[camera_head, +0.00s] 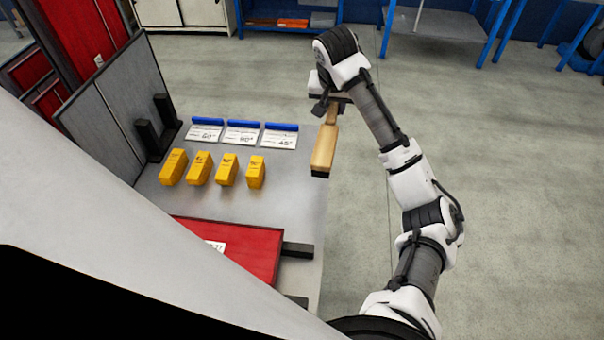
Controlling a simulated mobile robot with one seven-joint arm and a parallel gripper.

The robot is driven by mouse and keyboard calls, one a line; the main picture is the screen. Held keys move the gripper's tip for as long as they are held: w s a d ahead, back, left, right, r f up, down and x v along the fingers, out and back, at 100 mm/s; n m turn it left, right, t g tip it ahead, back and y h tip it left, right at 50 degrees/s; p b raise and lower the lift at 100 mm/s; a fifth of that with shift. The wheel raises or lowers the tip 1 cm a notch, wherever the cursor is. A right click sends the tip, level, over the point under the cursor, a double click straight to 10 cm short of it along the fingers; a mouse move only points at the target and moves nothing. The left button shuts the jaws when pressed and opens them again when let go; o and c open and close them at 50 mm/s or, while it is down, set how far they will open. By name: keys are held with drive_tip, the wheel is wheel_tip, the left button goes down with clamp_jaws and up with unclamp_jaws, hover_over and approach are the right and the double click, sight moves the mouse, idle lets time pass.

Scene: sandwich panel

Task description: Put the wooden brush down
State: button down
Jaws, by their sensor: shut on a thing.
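The wooden brush (324,146) has a light wooden body and a dark strip at its near end. It hangs from my gripper (333,106) at the right edge of the grey table (295,185). My gripper is shut on the brush's far end; the fingertips are small and partly hidden by the wrist. From this view I cannot tell whether the brush touches the table or is held above it.
Several yellow blocks (198,168) stand in a row on the table. Behind them lie three white cards with blue bars (242,133). A black bracket (152,130) stands at the left. A red panel (240,245) lies at the front. Bare table lies between the blocks and the right edge.

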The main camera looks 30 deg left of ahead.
sight(329, 132)
drive_tip(key=s+a+r+n, duration=0.1)
drive_tip(key=s+a+r, duration=0.3)
drive_tip(key=a+r, duration=0.2)
wheel_tip(329, 132, down, 19)
drive_tip(key=shift+w+d+f+p, duration=0.1)
drive_tip(key=shift+d+f+p, duration=0.1)
drive_tip(key=shift+p, duration=0.85)
drive_tip(key=shift+f, duration=0.15)
drive_tip(key=c, duration=1.2)
unclamp_jaws()
drive_tip(key=shift+o, duration=0.2)
drive_tip(key=b+v, duration=0.1)
drive_tip(key=v, duration=1.1)
drive_tip(key=shift+d+r, duration=0.2)
